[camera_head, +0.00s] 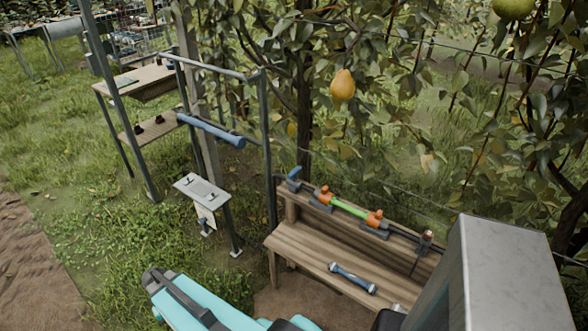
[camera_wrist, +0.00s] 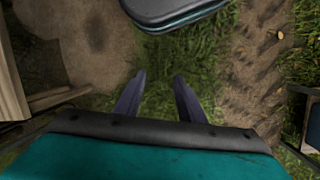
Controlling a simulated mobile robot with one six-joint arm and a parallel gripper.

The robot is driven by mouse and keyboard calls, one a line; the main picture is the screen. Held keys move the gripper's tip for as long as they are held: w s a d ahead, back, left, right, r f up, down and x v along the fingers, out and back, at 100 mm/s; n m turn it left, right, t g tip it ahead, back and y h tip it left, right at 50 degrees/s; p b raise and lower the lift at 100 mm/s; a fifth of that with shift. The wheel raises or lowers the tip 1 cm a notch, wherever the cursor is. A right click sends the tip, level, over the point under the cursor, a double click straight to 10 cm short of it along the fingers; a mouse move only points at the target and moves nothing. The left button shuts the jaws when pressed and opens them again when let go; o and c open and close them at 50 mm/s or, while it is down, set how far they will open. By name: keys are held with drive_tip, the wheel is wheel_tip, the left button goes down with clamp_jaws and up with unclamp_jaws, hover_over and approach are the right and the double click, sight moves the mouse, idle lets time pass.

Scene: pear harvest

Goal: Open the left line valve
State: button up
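A line runs along the raised back ledge of the wooden bench (camera_head: 330,262) in the head view. At its left end is a blue lever-like piece (camera_head: 293,174), tilted up. To its right are an orange fitting (camera_head: 323,194), a green length of tube (camera_head: 349,208) and a second orange fitting (camera_head: 374,219). Which piece is the left line valve I cannot tell for sure, nor its setting. In the wrist view my gripper (camera_wrist: 158,97) has its two dark fingers apart, with nothing between them, over grass and dirt. The line is not in the wrist view.
A blue-and-metal tool (camera_head: 352,278) lies on the bench seat. A metal frame with a blue roll (camera_head: 210,131) and a small stand (camera_head: 202,190) are left of the bench. Branches with a yellow pear (camera_head: 342,84) hang above. A grey box (camera_head: 500,270) blocks the lower right.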

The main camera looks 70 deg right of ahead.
drive_tip(key=w+d+r+m+t+h, duration=0.15)
drive_tip(key=d+r, duration=0.25)
drive_tip(key=d, duration=0.5)
drive_tip(key=w+d+r+m+y, duration=0.1)
drive_tip(key=w+d+r+m, duration=0.3)
drive_tip(key=d, duration=0.5)
wheel_tip(320, 180, up, 30)
drive_tip(key=m+h+p, duration=0.2)
drive_tip(key=m+h, duration=0.2)
drive_tip(key=m, duration=0.6)
hover_over(294, 171)
drive_tip(key=w+a, duration=0.1)
drive_tip(key=a, duration=0.4)
drive_tip(key=shift+w+a+f+n, duration=0.1)
drive_tip(key=shift+w+a+n, duration=0.1)
drive_tip(key=shift+a+n, duration=0.05)
drive_tip(key=shift+f, duration=0.15)
drive_tip(key=shift+w+p+x, duration=0.2)
drive_tip(key=shift+p+x, duration=2.1)
drive_tip(key=shift+x, duration=4.5)
drive_tip(key=shift+t, duration=0.25)
clamp_jaws()
